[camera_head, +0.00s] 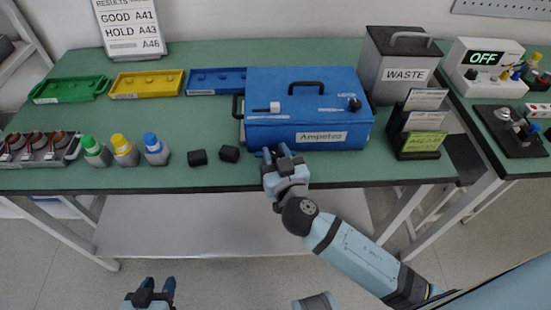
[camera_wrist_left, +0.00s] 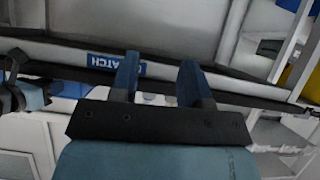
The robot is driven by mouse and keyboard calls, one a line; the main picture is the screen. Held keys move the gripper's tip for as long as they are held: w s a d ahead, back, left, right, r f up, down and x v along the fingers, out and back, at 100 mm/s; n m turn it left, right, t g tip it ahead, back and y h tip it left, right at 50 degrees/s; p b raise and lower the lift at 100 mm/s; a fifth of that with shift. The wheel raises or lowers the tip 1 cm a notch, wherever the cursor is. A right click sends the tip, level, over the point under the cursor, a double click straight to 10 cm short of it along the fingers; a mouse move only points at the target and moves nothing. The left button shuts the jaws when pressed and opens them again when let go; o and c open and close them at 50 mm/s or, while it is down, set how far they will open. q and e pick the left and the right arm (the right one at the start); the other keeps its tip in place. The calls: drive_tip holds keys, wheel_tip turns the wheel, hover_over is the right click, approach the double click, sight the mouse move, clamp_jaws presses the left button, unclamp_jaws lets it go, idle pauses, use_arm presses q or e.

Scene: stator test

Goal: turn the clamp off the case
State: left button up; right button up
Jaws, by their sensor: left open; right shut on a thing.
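The blue case (camera_head: 262,133), labelled Ampetos, stands closed at the middle of the green table, a black handle on its lid. My right gripper (camera_head: 278,153) is low at the case's front, left of the label. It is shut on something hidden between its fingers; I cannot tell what. My left gripper (camera_head: 155,288) is open and empty, low in front of the table; its spread fingers also show in the left wrist view (camera_wrist_left: 159,78).
Two dark blocks (camera_head: 229,153) (camera_head: 197,157) and several capped bottles (camera_head: 124,150) stand left of the case. Green, yellow and blue trays (camera_head: 146,84) lie behind. A waste bin (camera_head: 388,75) and card rack (camera_head: 420,125) stand right. The table front edge is near the right gripper.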

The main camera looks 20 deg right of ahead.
drive_tip(key=n+y, duration=0.1)
drive_tip(key=y, duration=0.1)
drive_tip(key=n+y+p, duration=0.1)
drive_tip(key=n+y, duration=0.1)
drive_tip(key=y, duration=0.1)
drive_tip(key=shift+d+r+n+g+y+p, duration=0.1)
drive_tip(key=shift+r+n+g+y+p, duration=0.2)
drive_tip(key=shift+g, duration=0.1)
drive_tip(key=n+g+y+p, duration=0.1)
drive_tip(key=n+y+p, duration=0.1)
drive_tip(key=y, duration=0.1)
drive_tip(key=shift+w+n+g+y+p, duration=0.1)
drive_tip(key=shift+n+g+y+p, duration=0.2)
drive_tip(key=shift+g+p, duration=0.1)
use_arm(q)
drive_tip(key=shift+s+r+n+g+p, duration=0.2)
drive_tip(key=shift+r+n+g+p, duration=0.15)
drive_tip(key=shift+r, duration=0.75)
use_arm(e)
drive_tip(key=shift+f+n+g+y, duration=0.15)
drive_tip(key=shift+n+g+y, duration=0.3)
drive_tip(key=shift+y, duration=0.25)
use_arm(q)
drive_tip(key=shift+a+f, duration=0.15)
